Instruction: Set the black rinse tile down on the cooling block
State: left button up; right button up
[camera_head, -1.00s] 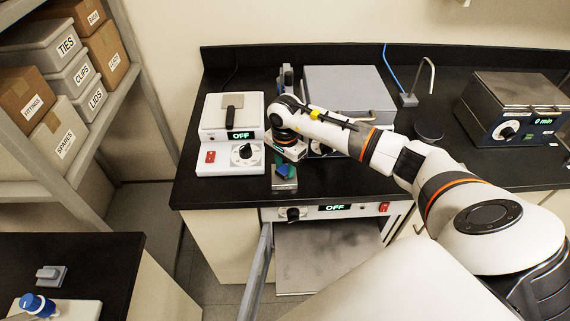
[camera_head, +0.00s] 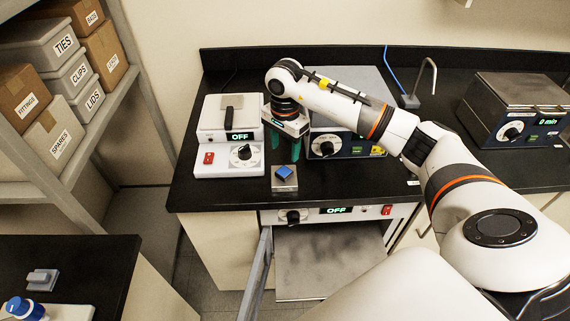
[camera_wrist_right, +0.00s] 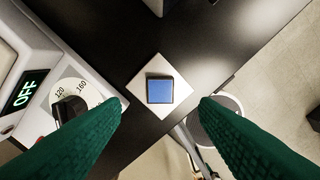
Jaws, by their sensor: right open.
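A small square piece with a blue top and dark edges (camera_head: 285,173) lies flat on a light grey metal block (camera_head: 284,187) near the bench's front edge. I take them for the rinse tile and the cooling block, though the tile's top looks blue, not black. In the right wrist view the tile (camera_wrist_right: 160,91) rests inside the outline of the block (camera_wrist_right: 134,90), turned relative to it. My right gripper (camera_head: 285,152) is open and empty, its green fingers behind and above the tile, apart from it. My left gripper is out of view.
A white hotplate (camera_head: 229,168) with a dial stands left of the block. A grey-lidded instrument (camera_head: 350,80) stands behind my right arm. Below the bench front is an open drawer-like compartment (camera_head: 328,262). Another heater box (camera_head: 513,110) stands far right.

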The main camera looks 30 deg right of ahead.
jog(key=shift+r+b, duration=0.4)
jog(key=shift+r, duration=1.75)
